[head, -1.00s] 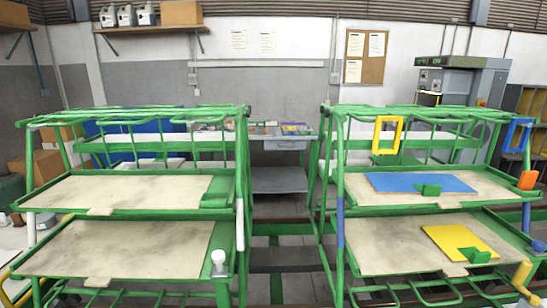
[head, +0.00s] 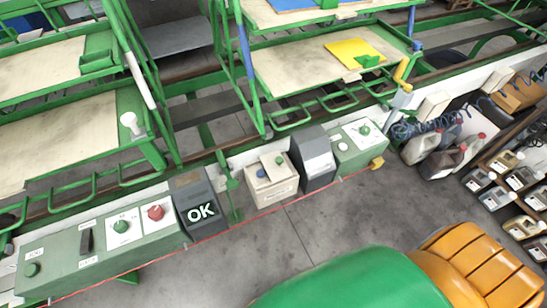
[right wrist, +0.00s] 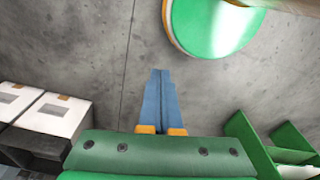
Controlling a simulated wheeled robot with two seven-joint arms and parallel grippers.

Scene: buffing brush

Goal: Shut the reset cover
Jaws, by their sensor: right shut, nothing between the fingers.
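No reset cover can be told apart for certain at this size. In the head view a low row of control boxes runs along the green racks. The left green control box (head: 95,257) has green and red knobs and a black switch. My right gripper (right wrist: 160,72) is shut and empty above the floor. My left gripper is out of view.
Green racks with worn boards (head: 67,145) stand behind the boxes. Jugs (head: 440,150) and shelves of small canisters (head: 505,190) are at the right. White boxes (right wrist: 50,113) show at the left of the right wrist view. The grey floor (head: 350,215) before the boxes is clear.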

